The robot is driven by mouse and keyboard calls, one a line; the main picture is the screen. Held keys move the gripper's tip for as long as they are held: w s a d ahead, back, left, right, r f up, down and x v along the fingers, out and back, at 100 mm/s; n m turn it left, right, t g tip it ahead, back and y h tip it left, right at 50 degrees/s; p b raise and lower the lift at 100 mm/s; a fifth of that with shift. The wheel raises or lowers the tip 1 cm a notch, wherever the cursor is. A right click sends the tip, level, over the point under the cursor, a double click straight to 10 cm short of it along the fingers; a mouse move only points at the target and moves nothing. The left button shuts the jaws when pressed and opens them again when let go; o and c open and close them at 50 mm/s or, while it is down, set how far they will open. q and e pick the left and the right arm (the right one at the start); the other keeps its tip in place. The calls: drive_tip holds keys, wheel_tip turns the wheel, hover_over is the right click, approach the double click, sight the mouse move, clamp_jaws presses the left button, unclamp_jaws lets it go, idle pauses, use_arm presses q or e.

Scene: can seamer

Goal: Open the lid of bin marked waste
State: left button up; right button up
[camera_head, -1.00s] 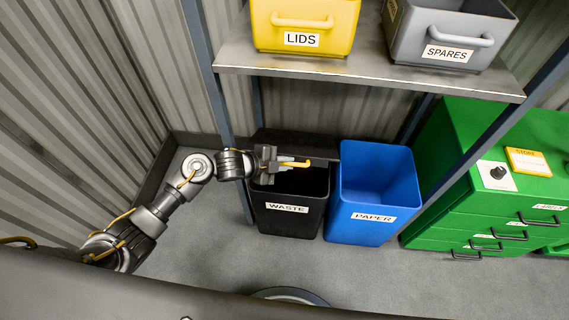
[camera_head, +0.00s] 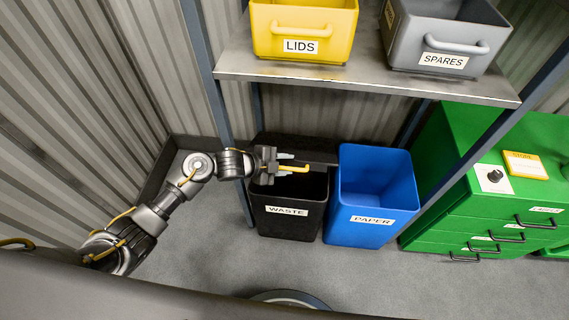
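The black waste bin (camera_head: 288,221) stands on the floor with its WASTE label facing me. Its top shows a dark open interior, and a dark panel (camera_head: 300,143), which looks like its raised lid, stands behind the opening. My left gripper (camera_head: 284,165) is above the back left of the bin's opening. Its fingers look apart, with a yellow bar (camera_head: 298,169), perhaps the lid's handle, between or beside them. I cannot tell whether they touch it. My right gripper is not in view.
A blue paper bin (camera_head: 373,195) stands just right of the waste bin. A shelf (camera_head: 340,75) with a yellow LIDS bin (camera_head: 303,30) and a grey SPARES bin (camera_head: 445,40) is above. Green drawers (camera_head: 490,205) stand at right. Floor in front is clear.

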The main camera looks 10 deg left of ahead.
use_arm(q)
drive_tip(key=v, duration=1.1)
drive_tip(key=shift+p, duration=0.4)
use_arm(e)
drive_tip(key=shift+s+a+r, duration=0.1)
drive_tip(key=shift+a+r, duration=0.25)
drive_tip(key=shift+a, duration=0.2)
use_arm(q)
drive_tip(key=shift+d, duration=0.1)
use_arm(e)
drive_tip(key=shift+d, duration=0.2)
